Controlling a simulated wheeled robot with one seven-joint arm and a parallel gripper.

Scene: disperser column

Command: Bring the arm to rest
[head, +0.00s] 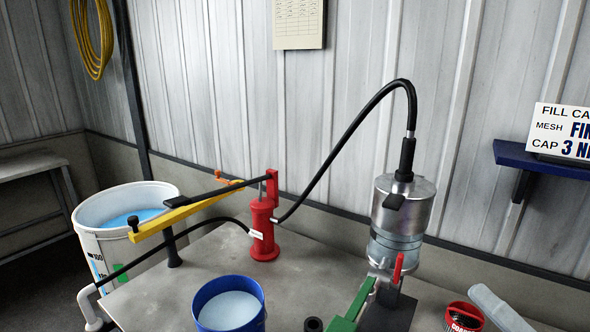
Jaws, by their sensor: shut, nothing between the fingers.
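My arm and gripper do not show in the head view, so I cannot see where the gripper is. A red hand pump (263,229) with a black lever stands on the grey table (160,282). A black hose (345,128) arches from the pump to the top of a metal column (402,205). The column has a clear lower section, with a red handle (397,268) below it.
A white bucket (90,238) with blue liquid stands at left beside a yellow bar (185,214). A blue bucket (230,308) of pale liquid is in front. A green bar (352,310), a red cup (464,317) and a pale tube (498,308) are at lower right. A blue shelf (535,163) is on the wall.

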